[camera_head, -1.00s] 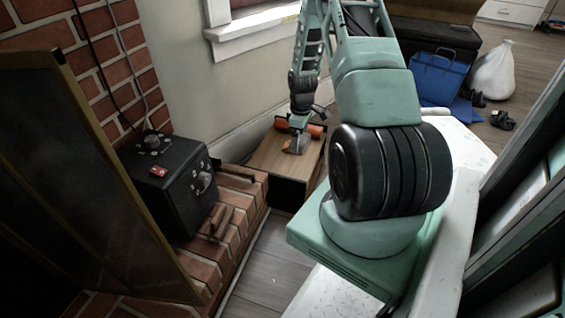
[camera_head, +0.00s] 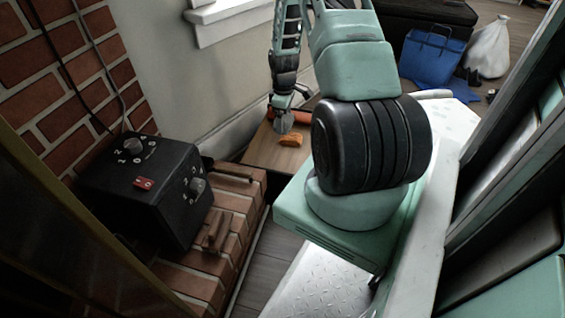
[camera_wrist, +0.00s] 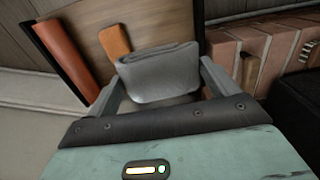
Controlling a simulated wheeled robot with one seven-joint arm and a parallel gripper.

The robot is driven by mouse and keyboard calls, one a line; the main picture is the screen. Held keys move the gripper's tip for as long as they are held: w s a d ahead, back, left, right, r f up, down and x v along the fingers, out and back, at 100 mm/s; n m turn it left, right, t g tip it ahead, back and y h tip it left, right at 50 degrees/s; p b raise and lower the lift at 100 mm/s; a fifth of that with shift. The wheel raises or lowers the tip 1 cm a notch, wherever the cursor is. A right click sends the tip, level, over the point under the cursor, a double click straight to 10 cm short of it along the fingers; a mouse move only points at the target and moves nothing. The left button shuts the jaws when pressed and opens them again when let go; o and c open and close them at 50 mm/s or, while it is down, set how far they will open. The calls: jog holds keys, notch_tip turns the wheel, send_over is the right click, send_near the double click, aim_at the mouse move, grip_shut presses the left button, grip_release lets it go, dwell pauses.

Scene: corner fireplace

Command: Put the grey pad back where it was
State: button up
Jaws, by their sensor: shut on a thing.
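My gripper (camera_head: 284,112) is shut on the grey pad (camera_wrist: 158,76). In the wrist view the pad spans the space between the two fingers (camera_wrist: 160,72), its folded-looking upper edge away from the palm. In the head view the grey pad (camera_head: 284,124) shows small below my wrist, over the wooden top of a low box (camera_head: 262,154). Whether the pad touches that top I cannot tell. An orange block (camera_head: 291,140) lies on the top beside the pad; in the wrist view the pad partly covers it (camera_wrist: 115,42).
An orange roll (camera_wrist: 64,58) lies along one edge of the box. A black control box (camera_head: 140,190) stands on the brick hearth (camera_head: 235,215) at left. A dark, gold-edged screen (camera_head: 60,230) fills the lower left. A blue bag (camera_head: 432,55) and white sack (camera_head: 488,48) stand at back right.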

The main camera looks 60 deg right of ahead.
jog(key=b, duration=0.7)
send_near(284, 160)
notch_tip(284, 160, down, 7)
jog(key=b, duration=0.5)
jog(key=shift+w+r+b, duration=0.1)
jog(key=shift+r+b, duration=0.1)
jog(key=shift+b, duration=0.2)
jog(key=o, duration=0.8)
jog(key=shift+r, duration=0.1)
jog(key=shift+c, duration=0.2)
notch_tip(284, 160, up, 12)
jog(key=p, duration=0.6)
